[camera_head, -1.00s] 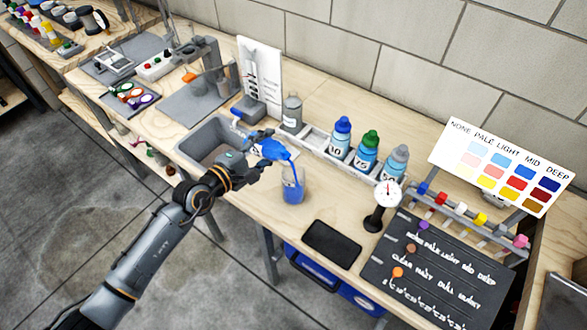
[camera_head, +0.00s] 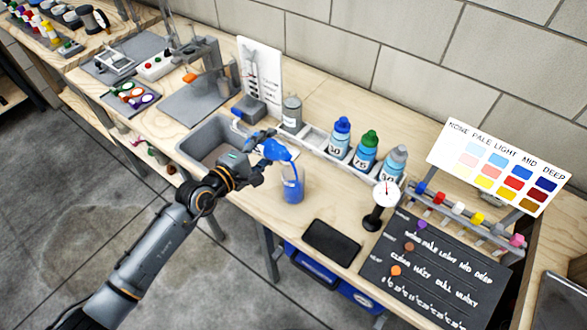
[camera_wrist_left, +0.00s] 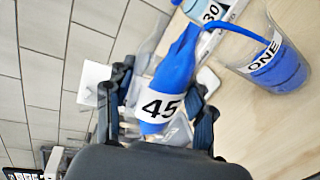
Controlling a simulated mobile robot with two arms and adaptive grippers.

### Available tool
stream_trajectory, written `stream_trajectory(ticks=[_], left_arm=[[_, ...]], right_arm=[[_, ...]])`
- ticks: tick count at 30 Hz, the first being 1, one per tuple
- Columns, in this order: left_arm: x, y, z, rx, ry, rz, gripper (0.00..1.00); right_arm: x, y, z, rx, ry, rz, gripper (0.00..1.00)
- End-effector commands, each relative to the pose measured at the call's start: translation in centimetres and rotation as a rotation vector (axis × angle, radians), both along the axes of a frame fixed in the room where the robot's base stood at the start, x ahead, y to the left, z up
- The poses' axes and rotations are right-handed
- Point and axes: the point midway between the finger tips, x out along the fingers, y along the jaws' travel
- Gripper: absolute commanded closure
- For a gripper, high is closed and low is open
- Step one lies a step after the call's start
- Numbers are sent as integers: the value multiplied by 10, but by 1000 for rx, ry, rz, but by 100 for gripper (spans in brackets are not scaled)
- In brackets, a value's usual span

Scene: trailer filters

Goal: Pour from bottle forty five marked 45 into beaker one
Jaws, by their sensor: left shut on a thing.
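My left gripper (camera_head: 257,148) is shut on the blue bottle marked 45 (camera_head: 277,150) and holds it tilted over beaker one (camera_head: 293,190). In the left wrist view the bottle (camera_wrist_left: 172,85) shows its 45 label between the gripper fingers (camera_wrist_left: 160,115). A blue stream runs from its mouth into the beaker (camera_wrist_left: 270,62), which is marked ONE and holds blue liquid. The beaker stands upright on the wooden bench. My right gripper is not in view.
Several bottles (camera_head: 365,152) stand in a rack behind the beaker. A grey sink (camera_head: 190,130) lies left, a dial gauge (camera_head: 386,195) right. A black slab (camera_head: 332,241) lies in front. A dark board (camera_head: 435,270) and a colour chart (camera_head: 500,168) are further right.

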Motion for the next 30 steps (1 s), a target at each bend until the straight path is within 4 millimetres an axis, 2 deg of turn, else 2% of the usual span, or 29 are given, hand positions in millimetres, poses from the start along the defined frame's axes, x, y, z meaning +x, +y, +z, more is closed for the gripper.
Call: stream_trajectory(ticks=[30], left_arm=[[-1, -2, 6, 58, -46, 0, 97]], right_arm=[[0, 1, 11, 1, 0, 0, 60]])
